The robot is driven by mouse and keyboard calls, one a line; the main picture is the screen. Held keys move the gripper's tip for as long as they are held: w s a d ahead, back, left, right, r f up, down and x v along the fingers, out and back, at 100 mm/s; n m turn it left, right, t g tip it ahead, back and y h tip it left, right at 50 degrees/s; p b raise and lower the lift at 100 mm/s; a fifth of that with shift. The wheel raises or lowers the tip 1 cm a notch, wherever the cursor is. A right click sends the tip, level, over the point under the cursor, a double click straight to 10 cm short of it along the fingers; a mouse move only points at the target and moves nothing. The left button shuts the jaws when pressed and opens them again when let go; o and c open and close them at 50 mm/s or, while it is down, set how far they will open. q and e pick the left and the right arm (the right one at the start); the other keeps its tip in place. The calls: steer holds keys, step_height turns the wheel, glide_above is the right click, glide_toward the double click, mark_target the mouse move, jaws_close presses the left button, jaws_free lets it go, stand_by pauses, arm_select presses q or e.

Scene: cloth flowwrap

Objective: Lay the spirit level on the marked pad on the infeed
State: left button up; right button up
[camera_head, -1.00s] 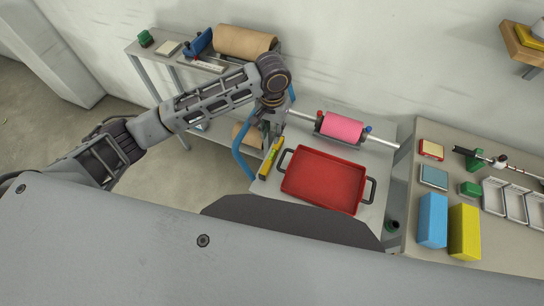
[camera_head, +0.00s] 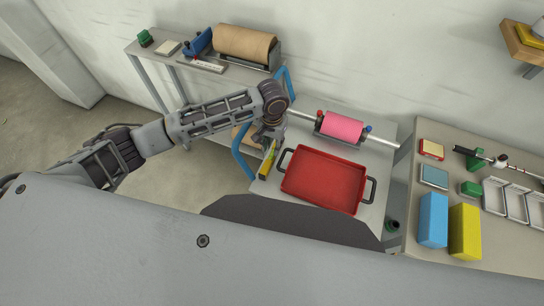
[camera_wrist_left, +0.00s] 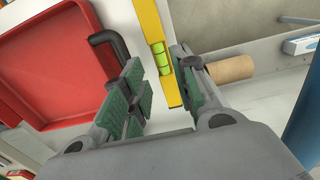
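The spirit level (camera_head: 265,170) is yellow and lies at the left edge of the pale table, left of the red tray. Its far part is hidden by my left gripper (camera_head: 268,138), which is over it. In the left wrist view, the level (camera_wrist_left: 147,20) with its green vial reaches between the two green-padded fingers of my left gripper (camera_wrist_left: 157,65). The fingers are apart, with a clear gap between the level and the left-hand finger; the right-hand finger is close beside the level. I cannot make out a marked pad. My right gripper is not in view.
The red tray (camera_head: 323,181) with black handles fills most of the table, close beside the level. A pink roll (camera_head: 341,127) stands behind it. A shelf unit with a brown roll (camera_head: 244,44) is at the back left. Blue (camera_head: 432,220) and yellow blocks (camera_head: 465,232) stand on the right table.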

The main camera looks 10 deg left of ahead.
mark_target(272, 155)
arm_select(q)
steer(key=shift+f, duration=0.3)
steer(key=shift+f, duration=0.1)
steer(key=shift+a+f, duration=0.1)
steer(key=shift+f, duration=2.4)
steer(key=shift+c, duration=0.2)
jaws_close()
